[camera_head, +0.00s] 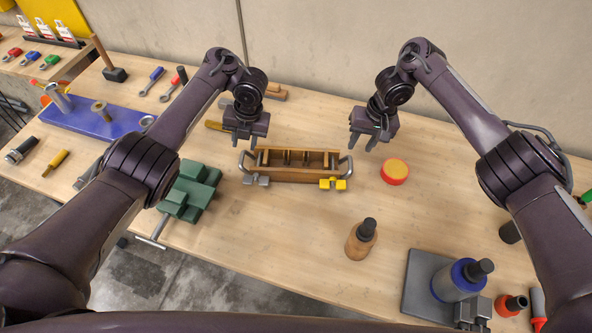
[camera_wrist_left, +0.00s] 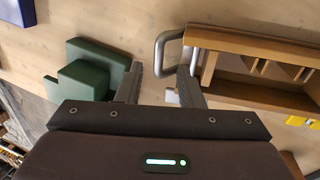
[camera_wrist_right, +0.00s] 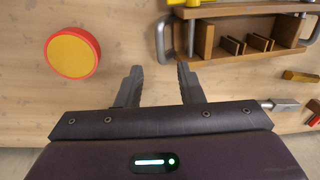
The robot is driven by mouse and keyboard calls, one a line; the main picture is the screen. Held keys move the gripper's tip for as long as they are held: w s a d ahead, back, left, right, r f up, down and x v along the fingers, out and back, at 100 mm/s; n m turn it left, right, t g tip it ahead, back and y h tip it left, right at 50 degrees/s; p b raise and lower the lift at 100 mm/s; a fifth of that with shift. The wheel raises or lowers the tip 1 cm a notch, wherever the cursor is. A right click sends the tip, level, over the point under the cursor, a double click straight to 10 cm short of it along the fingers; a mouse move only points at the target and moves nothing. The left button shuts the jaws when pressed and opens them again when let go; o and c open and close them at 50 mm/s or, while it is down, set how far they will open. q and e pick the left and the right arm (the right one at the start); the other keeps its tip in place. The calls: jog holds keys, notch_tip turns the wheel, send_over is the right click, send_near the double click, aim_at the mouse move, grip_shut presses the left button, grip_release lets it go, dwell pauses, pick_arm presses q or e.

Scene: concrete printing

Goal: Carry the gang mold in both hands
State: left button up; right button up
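The gang mold (camera_head: 296,176) is a brown wooden box with dividers and a grey metal handle at each end, sitting on the workbench. Its left handle (camera_wrist_left: 166,50) shows in the left wrist view and its right handle (camera_wrist_right: 163,40) in the right wrist view. My left gripper (camera_head: 245,140) is open and empty above and behind the left end of the mold. My right gripper (camera_head: 369,143) is open and empty, behind and to the right of the mold's right handle. Neither gripper touches the mold in view.
A green vise (camera_head: 190,190) stands left of the mold. The bench (camera_head: 270,230) is clear in front.

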jog(key=r, duration=0.2)
jog(key=shift+d+r, duration=0.2)
jog(key=shift+r, duration=0.15)
dwell(0.5)
